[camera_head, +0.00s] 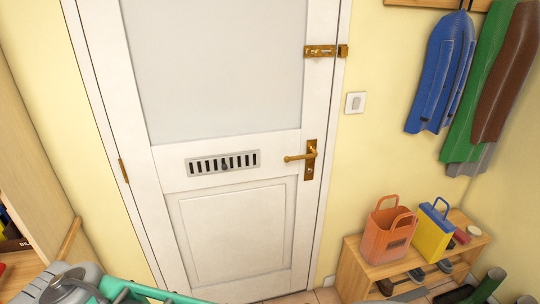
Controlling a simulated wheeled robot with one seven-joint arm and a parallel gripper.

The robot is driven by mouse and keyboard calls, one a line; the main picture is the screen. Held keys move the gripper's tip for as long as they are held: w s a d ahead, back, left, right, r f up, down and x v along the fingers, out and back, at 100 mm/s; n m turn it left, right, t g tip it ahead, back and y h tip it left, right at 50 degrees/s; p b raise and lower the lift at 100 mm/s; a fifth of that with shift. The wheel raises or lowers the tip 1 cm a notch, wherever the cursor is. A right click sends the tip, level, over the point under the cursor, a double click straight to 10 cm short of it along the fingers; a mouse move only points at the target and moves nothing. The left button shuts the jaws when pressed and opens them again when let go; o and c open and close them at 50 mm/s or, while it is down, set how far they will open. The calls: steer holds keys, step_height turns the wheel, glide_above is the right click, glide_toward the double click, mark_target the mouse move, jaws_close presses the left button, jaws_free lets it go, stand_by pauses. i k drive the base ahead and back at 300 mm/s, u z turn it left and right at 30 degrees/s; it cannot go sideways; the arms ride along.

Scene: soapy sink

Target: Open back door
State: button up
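The white back door (230,120) stands shut in its frame in the head view. It has a large pale upper panel, a slotted grille (222,163) and a lower panel. A brass lever handle (303,157) on a brass plate sits at its right edge, with the lever pointing left and about level. A brass slide bolt (325,51) is at the upper right and reaches from the door onto the frame. A brass hinge (123,171) shows on the left. My gripper is not in view; only grey and teal parts, probably of my arm, show at the bottom left.
A low wooden shoe bench (354,265) stands right of the door, with an orange bag (388,231) and a yellow-blue bag (434,232) on top and shoes below. Coats (442,72) hang above it. A light switch (355,102) is beside the frame. Wooden furniture (32,147) stands at left.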

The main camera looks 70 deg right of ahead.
mark_target(180, 82)
steer(key=z, duration=0.35)
steer(key=i, duration=0.65)
steer(key=z, duration=1.15)
steer(key=i, duration=0.8)
steer(key=z, duration=0.1)
